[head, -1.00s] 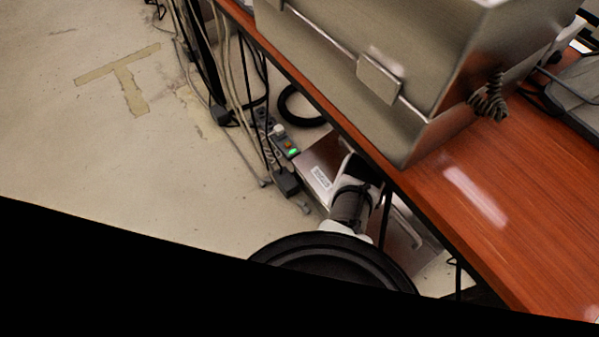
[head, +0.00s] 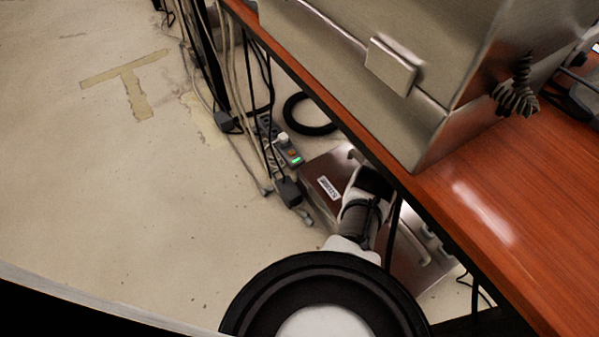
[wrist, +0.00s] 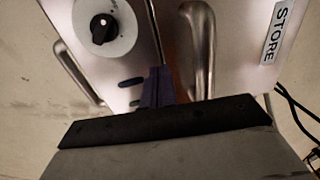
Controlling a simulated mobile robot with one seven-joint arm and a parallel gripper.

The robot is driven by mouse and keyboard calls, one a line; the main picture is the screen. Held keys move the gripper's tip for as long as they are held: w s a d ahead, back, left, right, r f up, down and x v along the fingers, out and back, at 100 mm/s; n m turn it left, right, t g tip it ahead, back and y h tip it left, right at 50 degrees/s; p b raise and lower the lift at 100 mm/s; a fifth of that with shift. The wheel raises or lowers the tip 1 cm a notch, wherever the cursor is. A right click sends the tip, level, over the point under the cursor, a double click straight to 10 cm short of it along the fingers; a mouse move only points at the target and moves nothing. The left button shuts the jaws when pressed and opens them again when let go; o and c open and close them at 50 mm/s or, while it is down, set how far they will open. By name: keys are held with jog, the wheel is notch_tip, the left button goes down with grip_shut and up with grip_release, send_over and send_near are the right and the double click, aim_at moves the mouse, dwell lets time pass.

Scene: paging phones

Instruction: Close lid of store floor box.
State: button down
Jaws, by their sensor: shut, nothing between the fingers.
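The store floor box (head: 322,190) is a brushed-metal box on the floor under the table, partly hidden by my arm and the table edge. In the wrist view, a metal panel with a STORE label (wrist: 274,36) and a bar handle (wrist: 200,45) lies right of a narrow seam. Left of the seam is a panel with a black knob (wrist: 102,28) on a pale disc. I cannot tell how far the lid is open. My gripper (wrist: 157,72) is shut and empty, in front of the seam, left of the bar handle. Contact is unclear. Its fingertips are hidden in the head view.
The red-brown table (head: 475,205) overhangs the box and carries a large metal case (head: 400,110). A power strip (head: 285,150), cables and a black coil (head: 308,114) lie left of and behind the box.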

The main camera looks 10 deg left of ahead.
notch_tip(320, 180, up, 12)
jog(key=w+d+p, duration=0.1)
jog(key=p, duration=0.3)
jog(key=shift+d, duration=0.15)
jog(key=shift+f, duration=0.1)
